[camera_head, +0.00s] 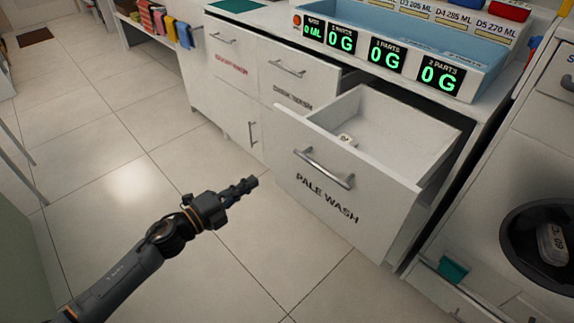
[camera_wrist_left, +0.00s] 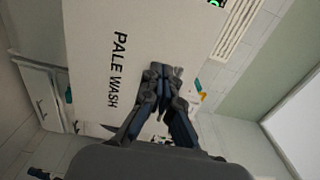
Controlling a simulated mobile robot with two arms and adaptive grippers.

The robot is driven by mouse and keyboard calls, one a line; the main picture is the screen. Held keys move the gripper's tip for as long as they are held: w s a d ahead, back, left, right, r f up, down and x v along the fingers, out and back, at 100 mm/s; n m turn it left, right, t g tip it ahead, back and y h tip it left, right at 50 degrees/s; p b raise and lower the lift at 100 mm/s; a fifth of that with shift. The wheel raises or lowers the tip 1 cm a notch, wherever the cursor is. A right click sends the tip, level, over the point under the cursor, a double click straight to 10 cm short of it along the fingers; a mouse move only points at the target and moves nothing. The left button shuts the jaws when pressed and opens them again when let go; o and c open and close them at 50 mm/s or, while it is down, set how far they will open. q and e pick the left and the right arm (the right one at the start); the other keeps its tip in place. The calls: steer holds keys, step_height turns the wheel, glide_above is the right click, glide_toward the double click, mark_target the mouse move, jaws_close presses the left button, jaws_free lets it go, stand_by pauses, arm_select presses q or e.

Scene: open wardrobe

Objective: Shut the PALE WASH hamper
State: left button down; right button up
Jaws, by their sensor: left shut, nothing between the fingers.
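The PALE WASH hamper (camera_head: 318,206) is a white drawer pulled well out of the cabinet, with a silver bar handle (camera_head: 325,172) on its front. A small white item (camera_head: 346,139) lies inside it. My left gripper (camera_head: 250,183) is shut and empty, to the left of the hamper front and apart from it in the head view. In the left wrist view the hamper front (camera_wrist_left: 90,30) with its lettering is beyond the shut fingers (camera_wrist_left: 163,75). My right gripper is not in view.
The hamper (camera_head: 280,98) left of it, with dark lettering, looks nearly shut. A blue tray (camera_head: 400,35) with green displays stands on the counter above. A front-loading washer (camera_head: 515,180) is at the right. The tiled floor (camera_head: 110,160) at left is clear.

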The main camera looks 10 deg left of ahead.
arm_select(q)
glide_toward(288, 158)
steer(key=w+d+r, duration=0.3)
steer(key=d+r, duration=0.1)
steer(key=d, duration=0.2)
steer(key=shift+w+d+f+b, duration=0.2)
steer(key=shift+w+b, duration=0.1)
steer(key=shift+w, duration=0.2)
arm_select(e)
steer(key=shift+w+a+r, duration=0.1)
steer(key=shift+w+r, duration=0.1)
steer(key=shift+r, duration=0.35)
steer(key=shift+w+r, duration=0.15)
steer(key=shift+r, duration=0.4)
arm_select(q)
steer(key=shift+r, duration=0.1)
